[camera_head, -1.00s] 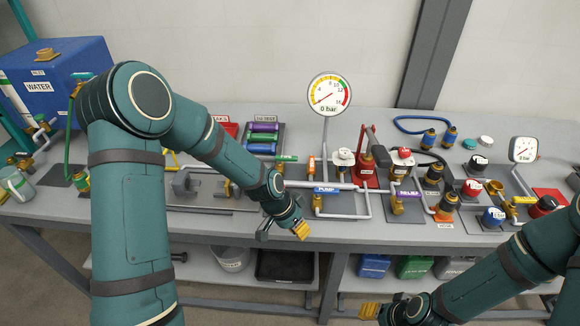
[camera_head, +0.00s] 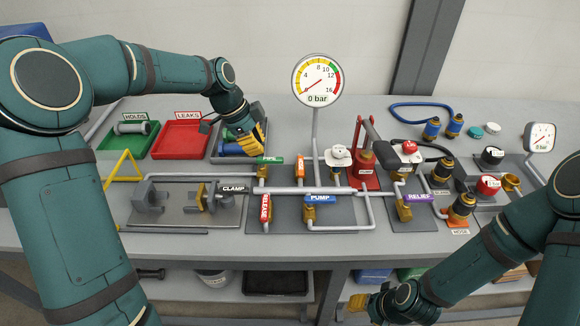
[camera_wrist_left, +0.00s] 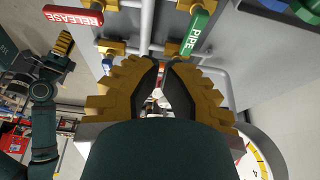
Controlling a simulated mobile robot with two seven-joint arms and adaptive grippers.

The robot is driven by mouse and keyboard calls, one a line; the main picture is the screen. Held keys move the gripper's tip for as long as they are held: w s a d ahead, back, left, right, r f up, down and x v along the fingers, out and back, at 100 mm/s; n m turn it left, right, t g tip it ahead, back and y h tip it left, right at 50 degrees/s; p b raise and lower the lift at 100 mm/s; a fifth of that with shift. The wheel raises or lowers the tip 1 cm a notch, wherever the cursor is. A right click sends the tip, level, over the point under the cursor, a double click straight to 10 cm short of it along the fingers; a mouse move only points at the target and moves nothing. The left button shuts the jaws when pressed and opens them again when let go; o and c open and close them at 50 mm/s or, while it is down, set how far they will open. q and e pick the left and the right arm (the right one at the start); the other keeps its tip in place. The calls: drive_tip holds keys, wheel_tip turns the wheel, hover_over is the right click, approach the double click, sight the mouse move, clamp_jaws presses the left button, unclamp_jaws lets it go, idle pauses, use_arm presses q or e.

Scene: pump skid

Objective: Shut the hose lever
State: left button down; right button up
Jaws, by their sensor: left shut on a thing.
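An orange lever (camera_head: 300,165), probably the hose lever, stands up from the pipework behind the blue PUMP lever (camera_head: 320,198); I cannot read its lettering. My left gripper (camera_head: 246,140) is to the left of it, apart from it, above the green PIPE lever (camera_head: 270,160). Its fingers also show in the left wrist view (camera_wrist_left: 165,70), drawn close together; what they hold is hidden. The red RELEASE lever (camera_wrist_left: 73,15) and green PIPE lever (camera_wrist_left: 195,32) lie beyond the fingertips there. My right gripper (camera_head: 368,300) is low at the table's front; its opening is unclear.
The pressure gauge (camera_head: 318,80) reads 0 bar. A red pump handle (camera_head: 362,150) and the purple RELIEF lever (camera_head: 419,198) stand to the right. A green tray (camera_head: 128,140) and red tray (camera_head: 183,138) lie at the left. The clamp (camera_head: 205,198) is in front.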

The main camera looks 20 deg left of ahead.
sight(301, 168)
use_arm(q)
drive_tip(key=shift+s+r, duration=0.2)
use_arm(e)
drive_tip(key=shift+s+r, duration=0.1)
drive_tip(key=shift+s, duration=0.1)
use_arm(q)
drive_tip(key=b+x, duration=0.2)
drive_tip(key=x, duration=0.8)
drive_tip(key=shift+f, duration=0.25)
drive_tip(key=shift+w+d+r, duration=0.1)
drive_tip(key=shift+w+d, duration=0.1)
drive_tip(key=shift+d, duration=0.45)
drive_tip(key=shift+w+d+r, duration=0.1)
drive_tip(key=shift+w+d, duration=0.1)
drive_tip(key=shift+d, duration=0.4)
drive_tip(key=shift+w+d, duration=0.2)
drive_tip(key=shift+d, duration=0.45)
use_arm(e)
drive_tip(key=f, duration=0.2)
drive_tip(key=shift+w+f, duration=0.3)
use_arm(q)
drive_tip(key=shift+d, duration=0.15)
use_arm(e)
drive_tip(key=shift+a, duration=0.1)
